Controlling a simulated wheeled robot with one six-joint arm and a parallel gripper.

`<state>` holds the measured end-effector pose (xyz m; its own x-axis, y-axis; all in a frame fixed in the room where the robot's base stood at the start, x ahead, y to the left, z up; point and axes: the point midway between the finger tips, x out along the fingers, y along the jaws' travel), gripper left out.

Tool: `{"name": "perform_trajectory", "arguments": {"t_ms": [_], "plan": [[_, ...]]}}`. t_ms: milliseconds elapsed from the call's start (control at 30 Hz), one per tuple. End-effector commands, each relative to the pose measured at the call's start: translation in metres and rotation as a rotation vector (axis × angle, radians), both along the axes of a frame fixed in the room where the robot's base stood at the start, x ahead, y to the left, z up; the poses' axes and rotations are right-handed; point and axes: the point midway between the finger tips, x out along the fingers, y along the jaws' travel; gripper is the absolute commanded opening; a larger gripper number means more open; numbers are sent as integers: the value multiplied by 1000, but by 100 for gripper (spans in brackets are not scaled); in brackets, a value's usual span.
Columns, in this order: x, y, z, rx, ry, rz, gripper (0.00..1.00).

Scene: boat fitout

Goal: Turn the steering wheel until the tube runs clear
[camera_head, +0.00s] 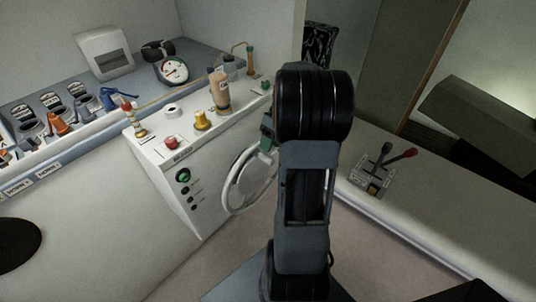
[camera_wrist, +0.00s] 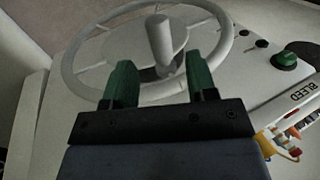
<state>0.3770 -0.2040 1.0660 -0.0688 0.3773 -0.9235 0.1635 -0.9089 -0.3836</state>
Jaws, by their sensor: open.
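The white steering wheel (camera_head: 245,182) is mounted on the front face of a white console, partly hidden behind my arm in the head view. In the wrist view the wheel (camera_wrist: 75,72) fills the top, with a grey upright knob (camera_wrist: 161,42) on it. My gripper (camera_wrist: 161,80) has two green fingers, apart, with the knob seen between and just beyond them; I cannot tell if they touch it. In the head view a bit of my gripper (camera_head: 268,135) shows at the wheel's upper edge. A thin tube (camera_head: 160,100) runs along the console top; its contents are too small to judge.
The console top holds a brown bottle (camera_head: 219,90), a yellow knob (camera_head: 203,120) and a red knob (camera_head: 171,141). A green knob (camera_head: 183,175) is on the front face, left of the wheel. Throttle levers (camera_head: 384,163) stand on the right-hand bench. A round gauge (camera_head: 173,70) sits behind.

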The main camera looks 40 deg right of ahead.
Motion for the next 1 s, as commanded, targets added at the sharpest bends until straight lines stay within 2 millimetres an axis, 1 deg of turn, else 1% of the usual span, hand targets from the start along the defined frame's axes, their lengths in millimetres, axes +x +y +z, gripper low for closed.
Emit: {"name": "perform_trajectory", "arguments": {"t_ms": [100,300,500,767,800,867,1000], "plan": [[-1,8,-17,2,2,2,52],[-3,16,-38,0,1,1,52],[-3,19,-46,-1,0,0,52],[-3,19,-47,-2,-1,0,52],[-3,19,-47,-2,-1,0,51],[-3,19,-47,-2,-1,0,45],[-3,19,-47,-2,-1,0,32]]}}
